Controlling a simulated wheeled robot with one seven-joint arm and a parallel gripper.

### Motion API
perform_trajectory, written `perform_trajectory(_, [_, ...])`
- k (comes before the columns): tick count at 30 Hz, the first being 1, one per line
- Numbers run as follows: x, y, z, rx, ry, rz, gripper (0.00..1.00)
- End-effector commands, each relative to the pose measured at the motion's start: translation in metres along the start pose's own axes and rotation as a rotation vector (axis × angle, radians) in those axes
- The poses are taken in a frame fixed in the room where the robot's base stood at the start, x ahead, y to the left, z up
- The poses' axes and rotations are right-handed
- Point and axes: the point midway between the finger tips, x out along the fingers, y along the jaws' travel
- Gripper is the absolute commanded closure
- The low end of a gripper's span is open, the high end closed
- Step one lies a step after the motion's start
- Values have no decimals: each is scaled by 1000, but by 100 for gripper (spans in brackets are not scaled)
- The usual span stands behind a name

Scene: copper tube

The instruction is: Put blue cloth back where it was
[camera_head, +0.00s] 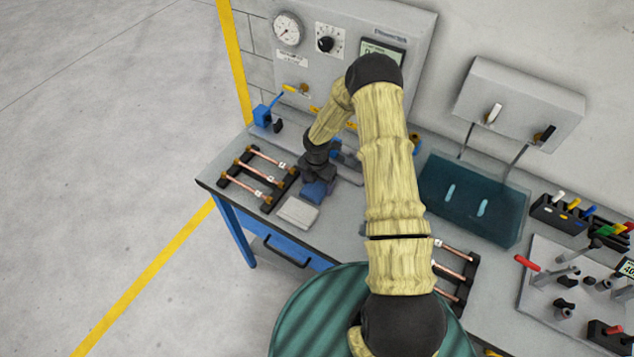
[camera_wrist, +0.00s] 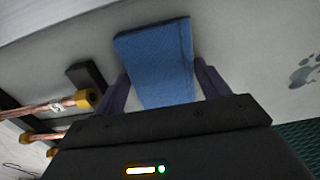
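The blue cloth (camera_head: 316,192) is a folded, flat block at my gripper (camera_head: 314,178), over the left part of the workbench. In the wrist view the blue cloth (camera_wrist: 155,60) lies between the two dark fingers of my gripper (camera_wrist: 165,85), which sit close along both of its side edges. My gripper looks shut on it. The cloth's near end is hidden behind the gripper body. I cannot tell whether the cloth touches the bench or is slightly above it. A folded light grey cloth (camera_head: 298,213) lies just in front of it.
A rack of copper tubes (camera_head: 254,176) stands close on the left; its tubes (camera_wrist: 60,108) show in the wrist view. A gauge panel (camera_head: 335,40) is behind. A teal mat (camera_head: 475,197) and tools lie right. A green drum (camera_head: 315,310) stands in front.

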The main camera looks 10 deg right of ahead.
Motion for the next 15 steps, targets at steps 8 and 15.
perform_trajectory(8, [0,0,0,0,0,0,16])
perform_trajectory(15, [-9,0,1,1,-1,1,16])
